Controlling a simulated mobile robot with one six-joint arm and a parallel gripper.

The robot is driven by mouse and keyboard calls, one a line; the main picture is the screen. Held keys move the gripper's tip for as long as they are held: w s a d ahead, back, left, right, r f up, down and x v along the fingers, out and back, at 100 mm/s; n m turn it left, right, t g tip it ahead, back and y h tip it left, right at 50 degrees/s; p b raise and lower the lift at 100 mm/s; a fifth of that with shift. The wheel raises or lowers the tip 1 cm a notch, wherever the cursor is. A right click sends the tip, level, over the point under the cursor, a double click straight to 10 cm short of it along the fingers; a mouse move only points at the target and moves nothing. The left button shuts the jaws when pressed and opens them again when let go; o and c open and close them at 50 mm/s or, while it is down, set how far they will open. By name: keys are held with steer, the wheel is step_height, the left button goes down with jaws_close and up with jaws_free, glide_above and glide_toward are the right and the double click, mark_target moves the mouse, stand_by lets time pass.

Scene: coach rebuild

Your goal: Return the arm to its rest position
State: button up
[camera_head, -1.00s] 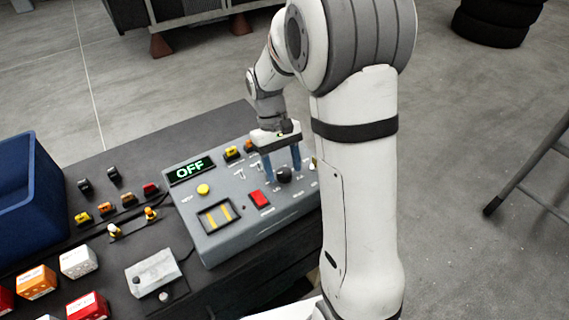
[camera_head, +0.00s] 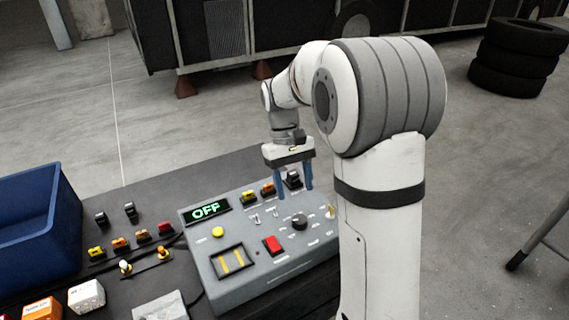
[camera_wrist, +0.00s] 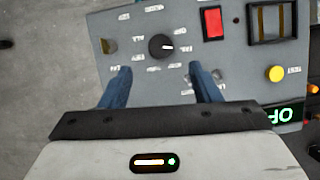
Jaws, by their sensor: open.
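My gripper (camera_head: 294,190) is open and empty, with two blue fingers pointing down above the back part of a grey control box. In the wrist view the gripper (camera_wrist: 162,88) shows its fingers apart, with the panel between and beyond them. The control box (camera_head: 255,262) has a display reading OFF (camera_head: 206,210), a black knob (camera_head: 299,221), a red switch (camera_head: 273,245) and a yellow button (camera_head: 218,232). The knob also shows in the wrist view (camera_wrist: 161,46), clear of the fingers. My white arm stands at the right of the box and hides its right end.
A blue bin (camera_head: 38,225) stands at the left of the dark table (camera_head: 165,190). Several small switches and an orange box (camera_head: 41,309) and a white box (camera_head: 86,296) lie between. Stacked tires (camera_head: 515,58) and a metal stand (camera_head: 540,235) are on the floor at right.

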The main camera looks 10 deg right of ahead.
steer(key=s+d+r+m+t+y, duration=0.1)
steer(key=s+t, duration=0.6)
steer(key=s, duration=1.1)
steer(key=shift+d+r+m, duration=0.2)
steer(key=shift+r+m, duration=0.3)
steer(key=shift+m, duration=0.3)
